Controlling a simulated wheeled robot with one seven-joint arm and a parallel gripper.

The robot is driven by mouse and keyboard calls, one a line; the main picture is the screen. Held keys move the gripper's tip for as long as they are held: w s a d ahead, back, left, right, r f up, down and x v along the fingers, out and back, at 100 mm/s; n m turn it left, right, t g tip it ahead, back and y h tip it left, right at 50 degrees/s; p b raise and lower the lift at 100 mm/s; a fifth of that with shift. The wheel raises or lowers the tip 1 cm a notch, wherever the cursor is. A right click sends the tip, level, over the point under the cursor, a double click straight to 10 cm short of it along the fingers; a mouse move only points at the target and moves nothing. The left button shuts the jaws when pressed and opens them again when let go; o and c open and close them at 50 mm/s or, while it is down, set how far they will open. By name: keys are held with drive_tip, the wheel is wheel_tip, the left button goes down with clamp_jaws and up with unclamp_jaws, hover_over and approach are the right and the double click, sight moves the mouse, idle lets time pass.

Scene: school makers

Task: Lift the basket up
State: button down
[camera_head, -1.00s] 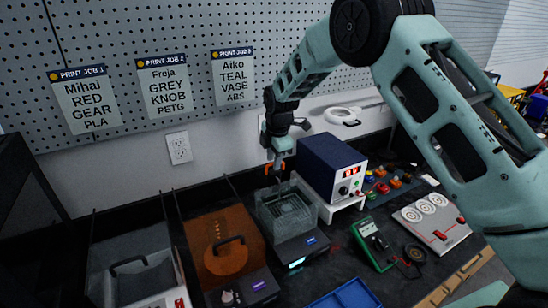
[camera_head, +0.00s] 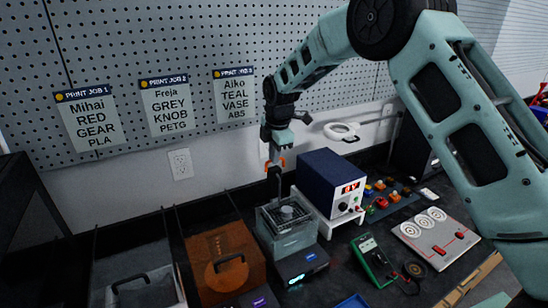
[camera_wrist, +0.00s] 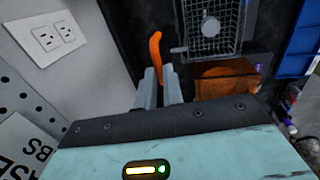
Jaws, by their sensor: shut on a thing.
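The wire mesh basket (camera_head: 287,213) shows inside the clear-walled tank (camera_head: 289,243) of a small dark machine. It also shows in the wrist view (camera_wrist: 212,30), with a round grey piece in it. My gripper (camera_head: 275,163) is above the back left of the tank, shut on the basket's upright handle, which has an orange grip (camera_wrist: 155,48) and a dark stem (camera_head: 274,185). The wrist view shows the grip between my two grey fingers. The basket's lower part is hard to make out through the tank walls.
An orange-brown lidded tank (camera_head: 225,262) and a grey lidded one (camera_head: 140,291) stand to the left. A blue power supply (camera_head: 331,178) on a white stand is close on the right. A green meter (camera_head: 372,262) lies farther right. The pegboard wall is behind.

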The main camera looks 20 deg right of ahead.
drive_tip(key=shift+w+r, duration=0.1)
drive_tip(key=shift+r, duration=0.2)
drive_tip(key=c, duration=1.5)
unclamp_jaws()
drive_tip(key=shift+r, duration=0.1)
drive_tip(key=s+r+b, duration=0.1)
drive_tip(key=r, duration=0.4)
drive_tip(key=s+r+b, duration=0.1)
drive_tip(key=r, duration=0.5)
drive_tip(key=s+r+b, duration=0.1)
drive_tip(key=r+b, duration=0.1)
drive_tip(key=r, duration=0.3)
drive_tip(key=shift+s+d+r, duration=0.25)
drive_tip(key=shift+d+r, duration=0.1)
drive_tip(key=shift+r, duration=0.05)
